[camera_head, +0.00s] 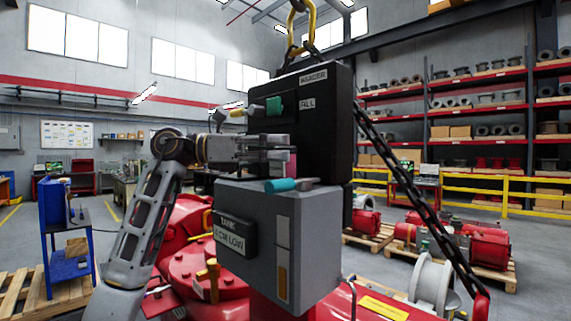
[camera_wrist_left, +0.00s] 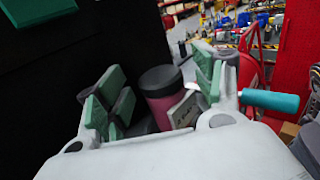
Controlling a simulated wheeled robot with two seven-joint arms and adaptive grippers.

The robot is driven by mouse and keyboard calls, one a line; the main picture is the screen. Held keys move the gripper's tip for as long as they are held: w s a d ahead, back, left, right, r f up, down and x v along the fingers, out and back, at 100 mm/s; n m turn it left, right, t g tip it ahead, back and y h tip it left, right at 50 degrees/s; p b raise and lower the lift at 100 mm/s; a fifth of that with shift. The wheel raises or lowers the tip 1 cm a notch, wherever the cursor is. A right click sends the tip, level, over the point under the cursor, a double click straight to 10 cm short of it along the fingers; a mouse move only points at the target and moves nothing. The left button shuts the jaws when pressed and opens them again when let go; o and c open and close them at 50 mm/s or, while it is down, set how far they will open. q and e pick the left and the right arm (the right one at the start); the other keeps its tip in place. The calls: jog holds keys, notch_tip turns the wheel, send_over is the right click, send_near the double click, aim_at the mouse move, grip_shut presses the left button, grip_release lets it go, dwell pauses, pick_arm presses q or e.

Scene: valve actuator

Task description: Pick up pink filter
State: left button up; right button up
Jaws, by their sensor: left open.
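The pink filter (camera_wrist_left: 161,105) is a pink cylinder with a dark grey cap. In the wrist view it shows between the two green-padded fingers of my left gripper (camera_wrist_left: 158,88). The fingers are spread apart, with no clear grip on it. A small label plate stands in front of its lower right side. In the head view only a narrow pink strip of the filter (camera_head: 292,163) shows, beside my left gripper (camera_head: 280,155), above the grey tank box (camera_head: 245,230). The filter's base is hidden. My right gripper is in neither view.
A black panel (camera_head: 325,130) stands directly behind the gripper. A teal handle (camera_head: 281,185) lies on the box top just below it and also shows in the wrist view (camera_wrist_left: 270,101). A dark chain (camera_head: 415,190) slants down on the right.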

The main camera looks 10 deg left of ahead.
pick_arm(q)
jog(key=shift+w+d, duration=0.2)
jog(key=shift+d, duration=0.5)
jog(key=c, duration=1.2)
